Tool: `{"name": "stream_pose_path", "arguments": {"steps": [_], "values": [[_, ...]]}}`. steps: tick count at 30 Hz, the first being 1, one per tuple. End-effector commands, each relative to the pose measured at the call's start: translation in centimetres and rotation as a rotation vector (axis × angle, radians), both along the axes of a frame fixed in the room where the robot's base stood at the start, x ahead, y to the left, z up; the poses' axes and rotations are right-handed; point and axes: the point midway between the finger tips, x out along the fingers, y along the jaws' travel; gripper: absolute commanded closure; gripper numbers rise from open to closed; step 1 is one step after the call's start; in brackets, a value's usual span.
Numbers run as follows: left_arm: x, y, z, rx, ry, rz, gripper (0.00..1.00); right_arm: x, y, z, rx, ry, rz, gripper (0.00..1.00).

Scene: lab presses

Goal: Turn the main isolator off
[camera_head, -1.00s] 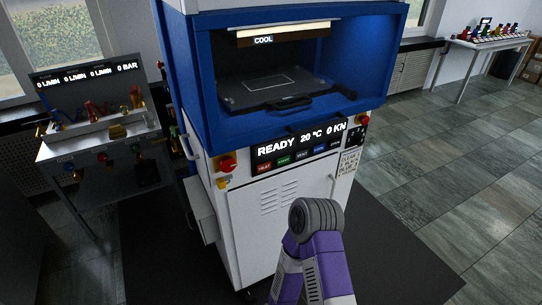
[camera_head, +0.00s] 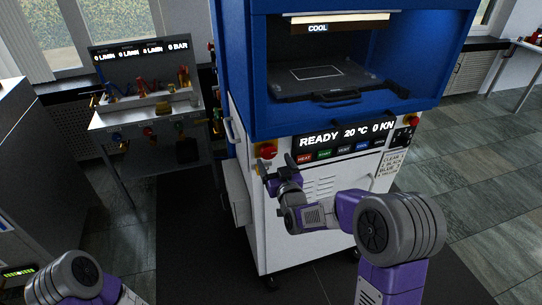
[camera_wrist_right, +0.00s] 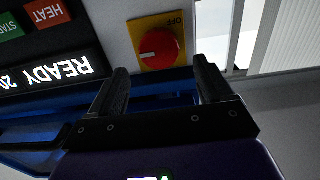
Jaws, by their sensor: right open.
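The main isolator (camera_head: 266,150) is a red rotary knob on a yellow plate at the left of the press's front panel. In the right wrist view the isolator (camera_wrist_right: 160,47) appears upside down, with OFF lettered on its plate and a white mark on the knob. My right gripper (camera_head: 278,166) is in front of the press, just below and beside the knob in the head view. In the wrist view its two fingers (camera_wrist_right: 160,70) are apart and empty, with the knob beyond and between their tips. Contact is not visible. My left gripper is out of view; only its arm shows.
The display (camera_head: 344,135) and a row of coloured buttons lie right of the isolator. Another red knob (camera_head: 412,121) sits at the panel's right end. The open press chamber (camera_head: 340,82) is above. A gas bench (camera_head: 145,113) stands to the left.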

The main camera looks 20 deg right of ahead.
Motion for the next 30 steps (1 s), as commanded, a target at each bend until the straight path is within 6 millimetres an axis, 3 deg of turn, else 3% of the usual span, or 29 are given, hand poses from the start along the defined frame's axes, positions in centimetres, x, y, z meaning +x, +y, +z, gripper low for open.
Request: {"name": "stream_pose_path", "arguments": {"steps": [9,20,30], "values": [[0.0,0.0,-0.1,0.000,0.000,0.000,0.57,3.7,0.1,-0.1,0.001,0.002,0.000,0.20],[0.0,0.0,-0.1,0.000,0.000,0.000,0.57,4.2,0.1,-0.1,0.002,0.004,0.000,0.20],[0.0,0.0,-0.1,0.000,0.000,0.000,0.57,4.2,0.1,-0.1,0.002,0.004,0.000,0.70]]}}
